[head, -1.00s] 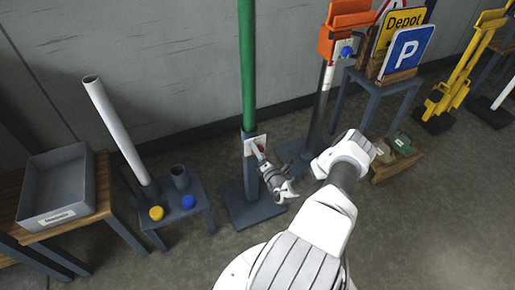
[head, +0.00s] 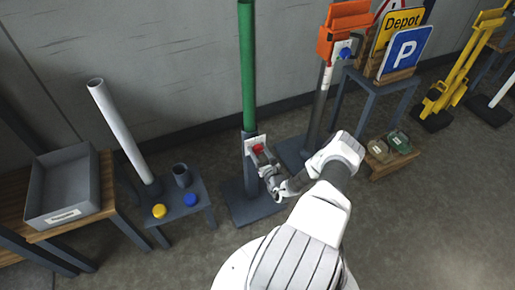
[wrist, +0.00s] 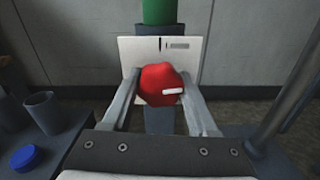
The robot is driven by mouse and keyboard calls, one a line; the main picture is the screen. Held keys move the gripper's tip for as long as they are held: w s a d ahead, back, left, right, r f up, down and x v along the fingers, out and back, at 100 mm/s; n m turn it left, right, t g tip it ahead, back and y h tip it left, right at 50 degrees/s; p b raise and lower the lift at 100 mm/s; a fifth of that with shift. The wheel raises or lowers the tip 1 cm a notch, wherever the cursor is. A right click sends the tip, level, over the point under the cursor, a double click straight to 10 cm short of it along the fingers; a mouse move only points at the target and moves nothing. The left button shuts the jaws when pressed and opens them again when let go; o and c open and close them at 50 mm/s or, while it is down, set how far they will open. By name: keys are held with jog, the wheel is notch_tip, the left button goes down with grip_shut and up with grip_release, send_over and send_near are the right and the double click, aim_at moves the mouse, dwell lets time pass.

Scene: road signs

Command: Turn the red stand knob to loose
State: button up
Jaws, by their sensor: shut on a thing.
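The red knob (wrist: 160,84) sits on a white plate (wrist: 128,50) on the dark stand below the green pole (wrist: 158,10). A white pointer mark on the knob points right in the wrist view. The plate has a black line at its top and a small label right of it, too small to read. My gripper (wrist: 163,92) is shut on the knob, one finger on each side. In the head view the knob (head: 258,148) shows red at the tip of my gripper (head: 262,156), and the green pole (head: 247,65) stands upright.
An orange-topped stand (head: 318,110) with a blue knob (head: 345,53) stands close right. Floor in front is free.

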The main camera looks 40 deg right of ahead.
jog(key=n+p, duration=0.1)
jog(key=n, duration=0.3)
jog(key=shift+r+n, duration=0.1)
jog(key=shift+n, duration=0.2)
jog(key=n+p, duration=0.1)
jog(key=n, duration=0.2)
jog(key=shift+n, duration=0.4)
jog(key=n+p, duration=0.1)
jog(key=n, duration=0.3)
jog(key=shift+n+p, duration=0.65)
jog(key=shift+n, duration=1.05)
jog(key=o, duration=1.4)
jog(key=shift+c, duration=0.2)
jog(key=shift+s, duration=0.1)
